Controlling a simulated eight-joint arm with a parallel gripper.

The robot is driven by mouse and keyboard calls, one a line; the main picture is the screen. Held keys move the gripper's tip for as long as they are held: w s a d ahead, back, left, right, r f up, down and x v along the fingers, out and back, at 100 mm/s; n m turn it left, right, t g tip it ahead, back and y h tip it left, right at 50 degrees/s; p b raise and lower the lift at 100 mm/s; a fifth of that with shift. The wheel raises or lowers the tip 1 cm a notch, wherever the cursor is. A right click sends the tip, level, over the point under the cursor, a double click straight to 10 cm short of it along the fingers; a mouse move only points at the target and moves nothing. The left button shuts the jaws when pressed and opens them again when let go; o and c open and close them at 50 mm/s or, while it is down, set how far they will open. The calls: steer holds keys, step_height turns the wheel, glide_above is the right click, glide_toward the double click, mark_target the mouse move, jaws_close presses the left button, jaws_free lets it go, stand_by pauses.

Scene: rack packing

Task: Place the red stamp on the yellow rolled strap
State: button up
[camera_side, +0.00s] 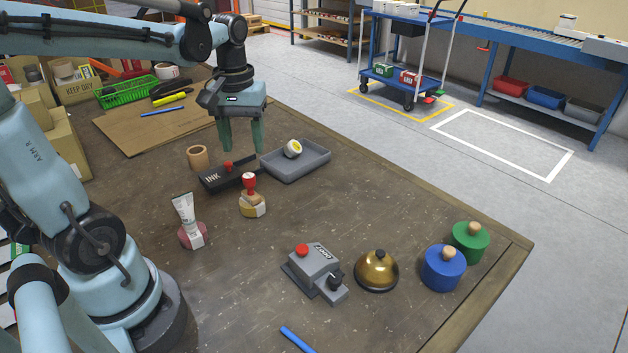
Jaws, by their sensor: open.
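The red stamp (249,183) has a red knob on top and a wooden lower part. It stands upright at the middle left of the table, on what looks like the yellow rolled strap (254,211), a low yellow roll with a pale patch on its side. The stamp's lower part hides most of the strap's top. My gripper (241,148) is open and empty, pointing down behind the stamp, above or just behind the black ink box (215,181). It is apart from the stamp.
A grey tray (312,165) holds a tape roll. A white tube (184,212) stands on a pink roll (191,237). A wooden ring (198,157), grey device (314,268), brass bell (377,271), blue cylinder (442,270) and green cylinder (469,243) stand around. The table's right middle is clear.

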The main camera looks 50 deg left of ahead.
steer(key=d+f+m+t, duration=0.1)
steer(key=d+m+t, duration=0.6)
steer(key=d+m, duration=0.2)
steer(key=d, duration=0.2)
steer(key=shift+d, duration=0.3)
